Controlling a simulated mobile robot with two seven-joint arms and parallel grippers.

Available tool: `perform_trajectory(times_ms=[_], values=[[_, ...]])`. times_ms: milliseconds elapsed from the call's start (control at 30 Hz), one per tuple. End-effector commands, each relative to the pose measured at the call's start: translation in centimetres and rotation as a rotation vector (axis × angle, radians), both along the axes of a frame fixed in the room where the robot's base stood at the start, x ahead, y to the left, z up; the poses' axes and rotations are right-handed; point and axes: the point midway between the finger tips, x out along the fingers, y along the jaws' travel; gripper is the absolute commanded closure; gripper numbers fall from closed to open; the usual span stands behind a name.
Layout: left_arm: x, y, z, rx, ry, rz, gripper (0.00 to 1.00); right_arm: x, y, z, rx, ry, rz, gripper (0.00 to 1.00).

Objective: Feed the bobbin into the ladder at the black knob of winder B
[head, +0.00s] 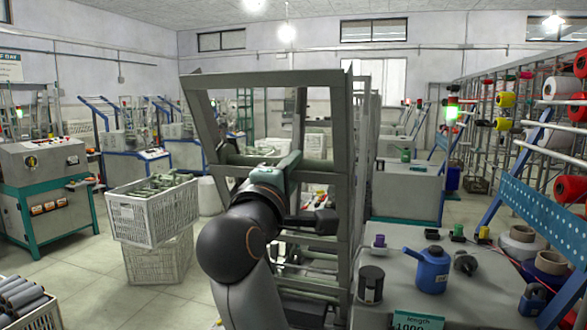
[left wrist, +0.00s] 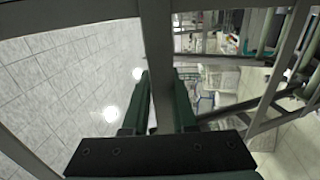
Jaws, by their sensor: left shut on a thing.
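My left gripper (head: 287,172) is inside the upper part of a tall grey metal frame (head: 340,150), which looks like the winder's ladder. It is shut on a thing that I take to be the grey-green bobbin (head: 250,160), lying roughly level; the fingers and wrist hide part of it. In the left wrist view the dark green fingers (left wrist: 160,115) stand with a narrow gap, in front of a grey upright (left wrist: 155,40). Several small coloured pieces stand on the bench, and a black one (head: 432,234) may be the black knob. No winder letter is readable. My right gripper is not in view.
The grey bench (head: 400,262) at right carries a blue can (head: 432,270), a black cylinder (head: 370,284) and a green length sign (head: 417,320). White crates (head: 150,215) with grey-green bobbins stand left. Frame uprights and rungs crowd the gripper.

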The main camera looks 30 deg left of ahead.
Motion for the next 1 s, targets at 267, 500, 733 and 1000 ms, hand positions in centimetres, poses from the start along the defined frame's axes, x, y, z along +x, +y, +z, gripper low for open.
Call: perform_trajectory(times_ms=[267, 500, 733, 1000], values=[[-0.03, -0.01, 0.04, 0.0, -0.001, 0.0, 0.54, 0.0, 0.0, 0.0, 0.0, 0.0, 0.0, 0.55], [-0.03, -0.01, 0.04, 0.0, -0.001, 0.0, 0.4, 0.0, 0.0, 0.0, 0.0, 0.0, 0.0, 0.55], [-0.02, 0.0, 0.02, 0.0, 0.0, 0.0, 0.21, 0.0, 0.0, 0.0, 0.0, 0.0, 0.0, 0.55], [-0.03, 0.0, 0.03, 0.0, -0.001, 0.0, 0.2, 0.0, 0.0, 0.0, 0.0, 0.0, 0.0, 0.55]])
